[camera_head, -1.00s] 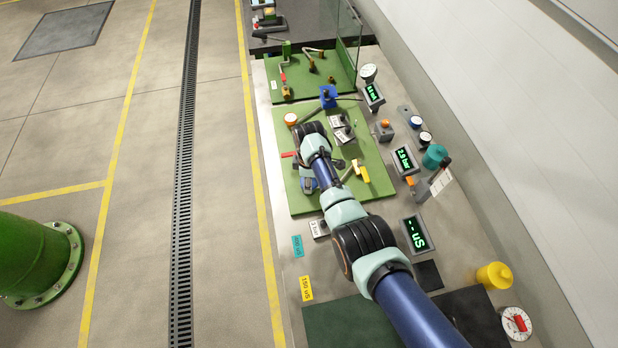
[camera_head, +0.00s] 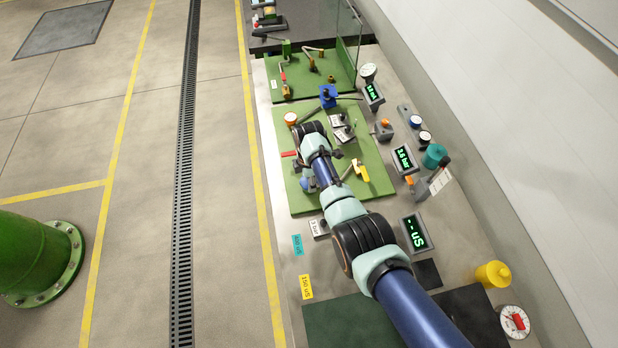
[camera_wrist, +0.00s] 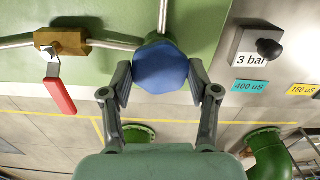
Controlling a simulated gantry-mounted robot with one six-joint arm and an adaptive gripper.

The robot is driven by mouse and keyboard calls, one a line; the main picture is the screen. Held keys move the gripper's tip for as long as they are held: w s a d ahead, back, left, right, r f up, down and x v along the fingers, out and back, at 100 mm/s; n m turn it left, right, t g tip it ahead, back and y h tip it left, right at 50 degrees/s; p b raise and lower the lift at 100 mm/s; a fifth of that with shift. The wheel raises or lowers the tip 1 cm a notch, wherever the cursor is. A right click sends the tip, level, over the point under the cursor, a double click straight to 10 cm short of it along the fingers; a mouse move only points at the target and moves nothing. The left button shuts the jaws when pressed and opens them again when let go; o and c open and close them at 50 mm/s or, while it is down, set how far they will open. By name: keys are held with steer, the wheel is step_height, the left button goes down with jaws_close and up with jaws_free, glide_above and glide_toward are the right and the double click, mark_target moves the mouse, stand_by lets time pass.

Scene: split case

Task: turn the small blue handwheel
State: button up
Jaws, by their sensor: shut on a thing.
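The small blue handwheel (camera_wrist: 161,66) is a faceted blue knob in the middle of the wrist view, on a metal pipe at the edge of the green panel (camera_wrist: 205,25). My gripper (camera_wrist: 161,78) has one finger on each side of it and is shut on its rim. In the head view, a bit of blue (camera_head: 305,184) shows beside my arm, over the green panel. My wrist and arm hide most of the gripper there.
A brass valve with a red lever (camera_wrist: 60,96) is left of the handwheel in the wrist view. A "3 bar" sign with a black knob (camera_wrist: 269,48) is on the right. Several small displays, one reading in bar (camera_head: 404,160), line the bench's right side.

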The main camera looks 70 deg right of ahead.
steer(key=o, duration=1.2)
steer(key=shift+c, duration=0.2)
steer(key=shift+r, duration=0.1)
step_height(320, 180, up, 12)
